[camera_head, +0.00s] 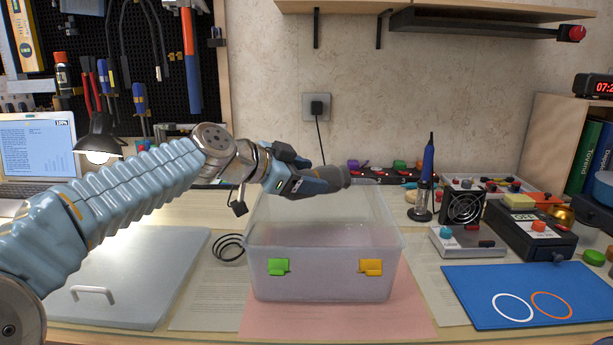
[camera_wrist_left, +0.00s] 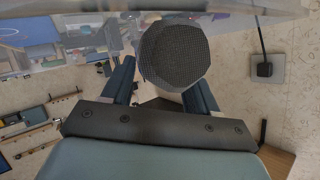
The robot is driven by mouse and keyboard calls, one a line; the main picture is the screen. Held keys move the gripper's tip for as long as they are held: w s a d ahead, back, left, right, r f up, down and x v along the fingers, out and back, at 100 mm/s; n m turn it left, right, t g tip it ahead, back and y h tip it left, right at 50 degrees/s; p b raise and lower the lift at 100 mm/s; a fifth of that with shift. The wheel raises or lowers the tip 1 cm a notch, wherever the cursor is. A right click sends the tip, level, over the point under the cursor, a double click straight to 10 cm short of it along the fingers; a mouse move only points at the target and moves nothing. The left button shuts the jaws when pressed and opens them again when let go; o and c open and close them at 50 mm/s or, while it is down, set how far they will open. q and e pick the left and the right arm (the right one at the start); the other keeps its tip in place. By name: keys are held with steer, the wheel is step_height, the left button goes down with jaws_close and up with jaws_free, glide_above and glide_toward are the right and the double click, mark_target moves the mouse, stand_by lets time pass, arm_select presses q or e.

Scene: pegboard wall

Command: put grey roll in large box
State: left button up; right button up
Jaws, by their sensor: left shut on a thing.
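The large box (camera_head: 322,271) is a translucent plastic bin with a green and an orange latch on its front. It stands open in the middle of the table on a pink sheet. My left gripper (camera_head: 325,181) is above the back part of the box, shut on the grey roll (camera_head: 334,177). In the left wrist view the roll (camera_wrist_left: 174,54) shows as a dark grey, textured round end between the two fingers (camera_wrist_left: 160,90). The inside of the box is partly blurred by its walls. My right gripper is not in view.
A grey lid-like panel with a handle (camera_head: 135,280) lies left of the box. A blue mat (camera_head: 525,290) with two rings lies right. Small devices, including a fan box (camera_head: 463,208), crowd the right. A black cable (camera_head: 228,246) lies beside the box.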

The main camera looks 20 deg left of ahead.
arm_select(q)
steer(key=o, duration=1.4)
steer(key=shift+r+p, duration=0.5)
steer(key=shift+p, duration=0.15)
steer(key=shift+r+p, duration=0.55)
steer(key=shift+p, duration=0.15)
steer(key=shift+s+a+f+b, duration=0.1)
steer(key=shift+s+a+b, duration=0.5)
steer(key=shift+s+b, duration=0.15)
steer(key=b+v, duration=0.1)
steer(key=v, duration=0.9)
steer(key=shift+s, duration=0.1)
